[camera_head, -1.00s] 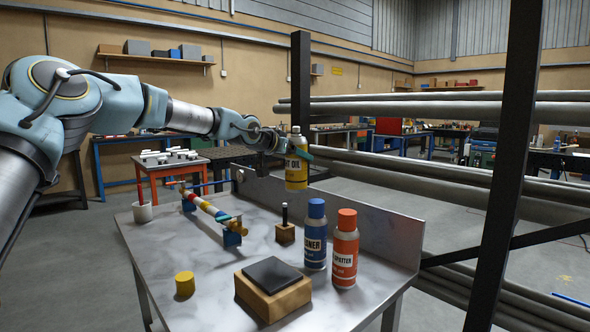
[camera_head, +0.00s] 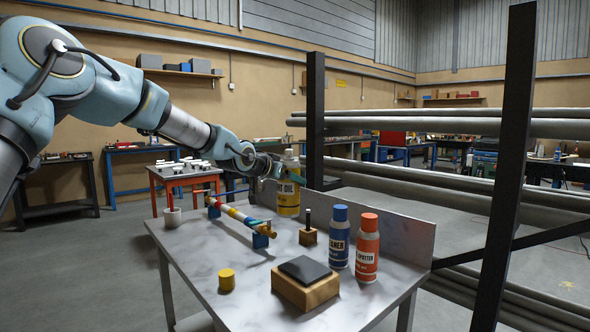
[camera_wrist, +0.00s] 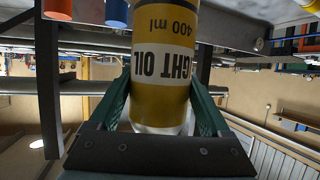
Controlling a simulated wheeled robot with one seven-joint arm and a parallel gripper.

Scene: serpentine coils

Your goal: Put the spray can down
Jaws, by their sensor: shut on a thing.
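The spray can is yellow with a white label reading "LIGHT OIL 400 ml" in the wrist view (camera_wrist: 163,62). In the head view the can (camera_head: 289,203) is upright at the far side of the metal table (camera_head: 215,245), in front of its raised back panel. My gripper (camera_head: 284,174) is shut on the can's upper part, its green fingers on either side of it. The can's base is close to the tabletop; I cannot tell whether it touches.
A blue can (camera_head: 339,238) and an orange-red can (camera_head: 367,248) stand at the right. Pipe racks stand behind.

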